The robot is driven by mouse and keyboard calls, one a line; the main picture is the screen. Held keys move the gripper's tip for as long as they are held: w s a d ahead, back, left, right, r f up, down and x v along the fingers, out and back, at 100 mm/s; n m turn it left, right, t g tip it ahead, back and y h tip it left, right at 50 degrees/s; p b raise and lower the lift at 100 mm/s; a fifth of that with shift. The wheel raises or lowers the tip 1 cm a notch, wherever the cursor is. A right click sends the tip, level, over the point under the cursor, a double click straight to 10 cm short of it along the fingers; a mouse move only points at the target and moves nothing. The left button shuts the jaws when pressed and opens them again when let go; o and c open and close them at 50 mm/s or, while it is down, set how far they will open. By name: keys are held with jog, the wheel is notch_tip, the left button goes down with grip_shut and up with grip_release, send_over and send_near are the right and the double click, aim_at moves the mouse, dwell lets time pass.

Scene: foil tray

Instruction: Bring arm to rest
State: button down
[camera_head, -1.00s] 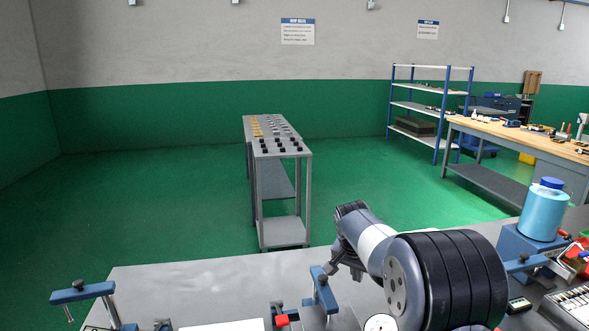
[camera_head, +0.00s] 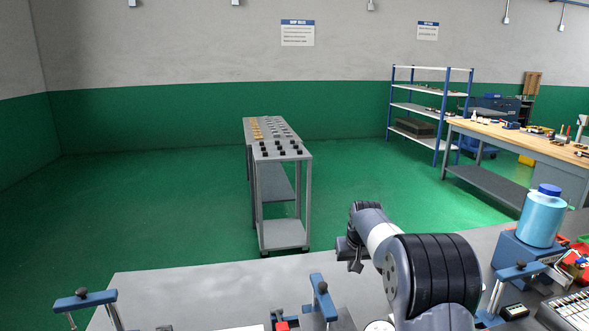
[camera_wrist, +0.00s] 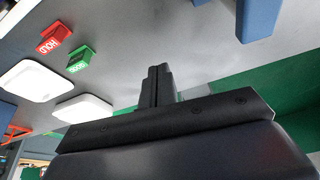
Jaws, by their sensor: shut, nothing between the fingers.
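My arm reaches over the grey bench (camera_head: 210,282) in the head view, with its dark joint in the foreground. My gripper (camera_head: 356,266) is at the far end of the arm, small and partly hidden by the wrist, above the bench's far part. In the wrist view my gripper (camera_wrist: 158,84) shows its two black fingers pressed together, with nothing between them. No object is held.
Blue clamps (camera_head: 322,298) stand on the bench, one at the left (camera_head: 86,299). A blue-capped bottle (camera_head: 541,215) stands at right. The wrist view shows a red HOLD block (camera_wrist: 53,37), a green GOOD block (camera_wrist: 80,58) and white trays (camera_wrist: 36,81). A grey cart (camera_head: 283,234) stands beyond.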

jog(key=shift+w+a+n+y, duration=0.25)
jog(key=shift+w+n+y, duration=0.05)
jog(key=shift+w+n, duration=0.4)
